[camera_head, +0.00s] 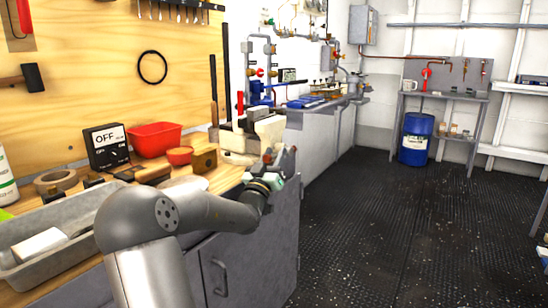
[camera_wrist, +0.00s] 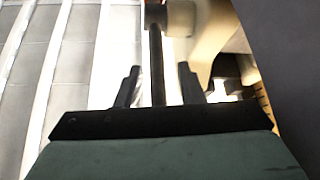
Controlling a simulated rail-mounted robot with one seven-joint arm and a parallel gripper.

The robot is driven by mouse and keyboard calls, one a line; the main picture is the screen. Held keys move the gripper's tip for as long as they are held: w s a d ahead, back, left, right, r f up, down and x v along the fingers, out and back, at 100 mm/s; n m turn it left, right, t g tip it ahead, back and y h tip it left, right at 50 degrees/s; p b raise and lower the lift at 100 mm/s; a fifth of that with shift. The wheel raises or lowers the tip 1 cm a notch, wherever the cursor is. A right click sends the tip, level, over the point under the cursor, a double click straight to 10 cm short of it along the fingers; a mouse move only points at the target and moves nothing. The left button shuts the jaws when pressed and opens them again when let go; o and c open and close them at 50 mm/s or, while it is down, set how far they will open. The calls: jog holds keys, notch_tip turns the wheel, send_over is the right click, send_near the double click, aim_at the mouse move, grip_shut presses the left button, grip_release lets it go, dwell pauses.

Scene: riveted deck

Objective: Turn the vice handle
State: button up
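The vice (camera_head: 268,130) is a cream-coloured body at the right end of the wooden workbench in the head view. In the wrist view its pale body (camera_wrist: 208,45) shows at the upper right. The vice handle (camera_wrist: 157,62) is a thin dark bar running down from the top centre. My gripper (camera_wrist: 159,85) is open, its two dark fingers on either side of the bar with visible gaps. In the head view my gripper is small at the bench's front edge beside the vice; its fingertips and the handle are hard to make out.
A grey cabinet drops below the bench edge. The dark floor (camera_head: 400,215) to the right is mostly clear.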

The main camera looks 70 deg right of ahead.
jog(key=v, duration=0.7)
jog(key=shift+a+p, duration=0.25)
jog(key=shift+p, duration=0.15)
jog(key=shift+f, duration=0.15)
jog(key=shift+d+r+p, duration=0.1)
jog(key=shift+r+p, duration=0.1)
jog(key=shift+p, duration=0.15)
grip_shut()
jog(key=a+r+m+y+p, duration=0.25)
jog(key=r+y+p, duration=0.35)
jog(key=p, duration=1.1)
jog(key=a+r+m+y+p, duration=0.2)
jog(key=r+m+y+p, duration=0.45)
jog(key=p, duration=0.95)
jog(key=n+g+h, duration=0.1)
jog(key=n+h, duration=0.1)
jog(key=n, duration=0.1)
send_over(272, 156)
jog(key=s, duration=0.1)
jog(key=f, duration=0.2)
jog(key=shift+w+f+p, duration=0.15)
jog(key=shift+w+f, duration=0.15)
jog(key=shift+f, duration=0.65)
jog(key=shift+w+f+p, duration=0.15)
jog(key=shift+w+f, duration=0.1)
jog(key=shift+f, duration=0.75)
